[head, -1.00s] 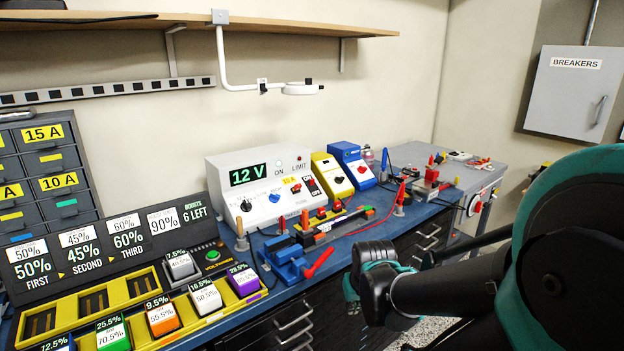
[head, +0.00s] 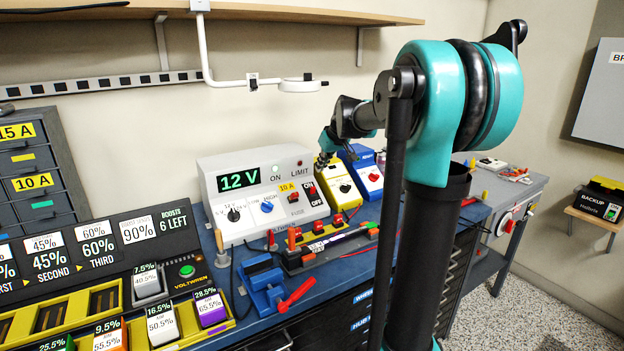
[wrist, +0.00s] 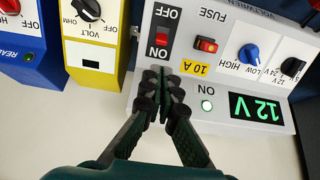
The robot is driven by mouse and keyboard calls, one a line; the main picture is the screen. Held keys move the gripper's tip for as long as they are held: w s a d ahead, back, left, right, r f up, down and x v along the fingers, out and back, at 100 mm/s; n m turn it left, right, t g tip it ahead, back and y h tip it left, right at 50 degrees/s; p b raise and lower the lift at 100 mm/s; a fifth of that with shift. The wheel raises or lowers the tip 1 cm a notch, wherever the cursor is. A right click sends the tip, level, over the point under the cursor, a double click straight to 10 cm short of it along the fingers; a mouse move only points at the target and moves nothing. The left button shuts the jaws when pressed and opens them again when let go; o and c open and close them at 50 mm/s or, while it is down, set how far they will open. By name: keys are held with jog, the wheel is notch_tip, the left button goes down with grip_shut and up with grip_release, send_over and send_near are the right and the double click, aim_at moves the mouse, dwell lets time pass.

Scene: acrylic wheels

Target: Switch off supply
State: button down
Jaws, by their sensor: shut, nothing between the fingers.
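The supply (head: 222,215) is a white box on the blue bench, with its display (head: 238,179) reading 12 V in green. Its ON lamp is lit in the wrist view (wrist: 206,105). The red supply switch (wrist: 163,38), with ON and OFF labels beside it, shows upside down in the wrist view. My gripper (wrist: 165,76) is shut and empty, its fingertips near the ON end of the switch. I cannot tell whether they touch the panel. In the head view my gripper (head: 323,162) is at the supply's upper right corner.
A yellow meter (head: 340,187) and a blue meter (head: 366,178) stand right of the supply. A red fuse rocker (wrist: 206,45) and a blue knob (wrist: 249,53) are on its panel. A blue vise (head: 265,287) stands in front; a white overhead arm (head: 207,60) hangs above.

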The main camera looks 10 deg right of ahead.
aim_at(313, 191)
jog(key=shift+w+r, duration=0.1)
jog(key=shift+w, duration=0.1)
jog(key=x, duration=1)
jog(key=shift+s+d+t+y, duration=0.15)
jog(key=shift+s+t+y, duration=0.25)
jog(key=shift+t, duration=0.4)
dwell(0.4)
jog(key=shift+s+d+t, duration=0.15)
jog(key=shift+s+t, duration=0.2)
jog(key=shift+t, duration=0.25)
jog(key=t, duration=0.1)
jog(key=s+f+t+y, duration=0.1)
jog(key=t, duration=0.1)
jog(key=shift+s+d+f+y, duration=0.1)
jog(key=shift+s+d+y, duration=0.15)
jog(key=shift+d+y, duration=0.1)
jog(key=shift+s, duration=0.1)
